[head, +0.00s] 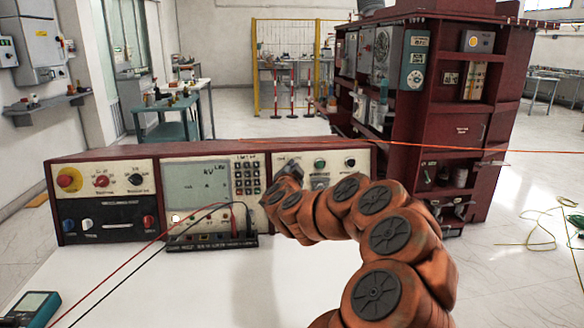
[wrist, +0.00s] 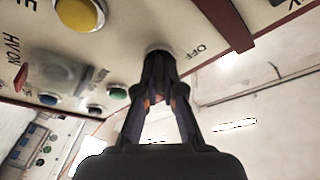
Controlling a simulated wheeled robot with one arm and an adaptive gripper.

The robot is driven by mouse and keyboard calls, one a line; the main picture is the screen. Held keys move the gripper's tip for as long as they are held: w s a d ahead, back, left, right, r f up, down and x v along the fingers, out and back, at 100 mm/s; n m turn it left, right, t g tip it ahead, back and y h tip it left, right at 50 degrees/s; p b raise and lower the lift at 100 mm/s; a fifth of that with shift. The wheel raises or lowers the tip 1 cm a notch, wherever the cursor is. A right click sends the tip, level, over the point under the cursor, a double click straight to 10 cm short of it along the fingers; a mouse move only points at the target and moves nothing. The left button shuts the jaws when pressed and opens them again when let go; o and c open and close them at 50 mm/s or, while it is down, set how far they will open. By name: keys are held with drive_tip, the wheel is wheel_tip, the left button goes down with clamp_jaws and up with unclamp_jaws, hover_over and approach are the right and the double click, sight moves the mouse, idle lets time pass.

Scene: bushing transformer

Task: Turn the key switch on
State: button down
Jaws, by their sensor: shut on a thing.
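My gripper (wrist: 161,75) is up against the cream control panel in the wrist view. Its two fingers are closed together on the key switch (wrist: 158,48), beside the label OFF. Only a pale round rim of the switch shows, and the fingers hide the key, so I cannot tell its angle. In the head view my gripper (head: 284,182) is at the right section of the red-framed console (head: 110,155), and the arm hides the switch.
A red strip (wrist: 226,22) juts out close by. Red and black leads (head: 122,268) cross the white tabletop (head: 240,295). A meter (head: 32,308) lies front left.

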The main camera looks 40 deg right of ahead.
idle(0.3)
drive_tip(key=c, duration=1.3)
unclamp_jaws()
drive_tip(key=shift+a, duration=0.1)
drive_tip(key=v, duration=0.7)
drive_tip(key=shift+s+a, duration=0.1)
drive_tip(key=shift+s, duration=0.1)
